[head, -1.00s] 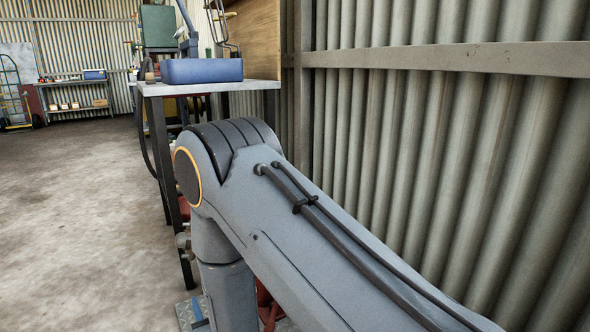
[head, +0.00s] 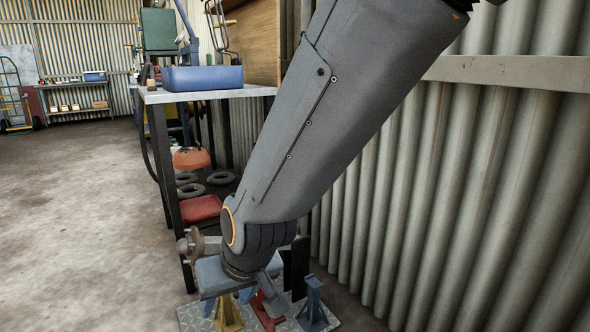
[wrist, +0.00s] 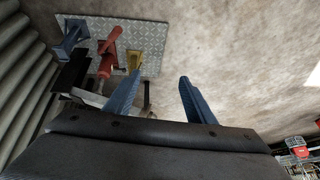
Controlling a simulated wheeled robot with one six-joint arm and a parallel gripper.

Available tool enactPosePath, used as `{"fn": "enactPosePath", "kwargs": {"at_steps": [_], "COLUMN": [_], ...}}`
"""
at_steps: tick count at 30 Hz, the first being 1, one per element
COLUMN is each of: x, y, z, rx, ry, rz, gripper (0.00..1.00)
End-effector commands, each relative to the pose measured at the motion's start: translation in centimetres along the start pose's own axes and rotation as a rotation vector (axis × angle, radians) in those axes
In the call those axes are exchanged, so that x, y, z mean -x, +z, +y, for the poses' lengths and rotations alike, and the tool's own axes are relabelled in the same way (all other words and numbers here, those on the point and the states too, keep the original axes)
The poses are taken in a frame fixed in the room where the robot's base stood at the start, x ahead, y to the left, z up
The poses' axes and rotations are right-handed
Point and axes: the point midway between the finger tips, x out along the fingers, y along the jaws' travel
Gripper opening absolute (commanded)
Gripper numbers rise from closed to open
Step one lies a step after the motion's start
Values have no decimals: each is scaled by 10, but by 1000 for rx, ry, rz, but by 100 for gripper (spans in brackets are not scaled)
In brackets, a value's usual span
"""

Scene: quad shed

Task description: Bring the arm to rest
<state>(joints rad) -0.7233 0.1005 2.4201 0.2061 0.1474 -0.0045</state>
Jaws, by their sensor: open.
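My gripper (wrist: 156,92) shows in the wrist view as two blue-grey fingers set well apart. It is open, with nothing between the fingers, and bare concrete floor shows past the gap. In the head view my arm slopes from the upper right down to its wrist joint. My gripper (head: 226,301) hangs low there, fingers down, above the left part of a tread plate; it is partly hard to make out against the things around it.
On the tread plate (wrist: 150,62) stand a blue stand (head: 313,304), a red stand (head: 268,308) and a yellow stand (head: 228,316). A workbench (head: 165,97) with a blue box (head: 203,78) is behind. A corrugated wall (head: 440,190) closes the right. Open floor (head: 75,220) lies left.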

Motion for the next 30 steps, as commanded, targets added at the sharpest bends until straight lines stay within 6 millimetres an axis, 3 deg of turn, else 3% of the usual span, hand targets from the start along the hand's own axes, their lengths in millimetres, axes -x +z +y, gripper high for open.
{"fn": "enactPosePath", "kwargs": {"at_steps": [1,6,19,30], "x": [22,72,148,184], "y": [12,59,137,124], "z": [0,1,4,19], "rx": [1,9,25,-39], "ry": [-5,-13,-23,14], "rz": [-36,-172,-378,-386], "gripper": [50,50,50,50]}}
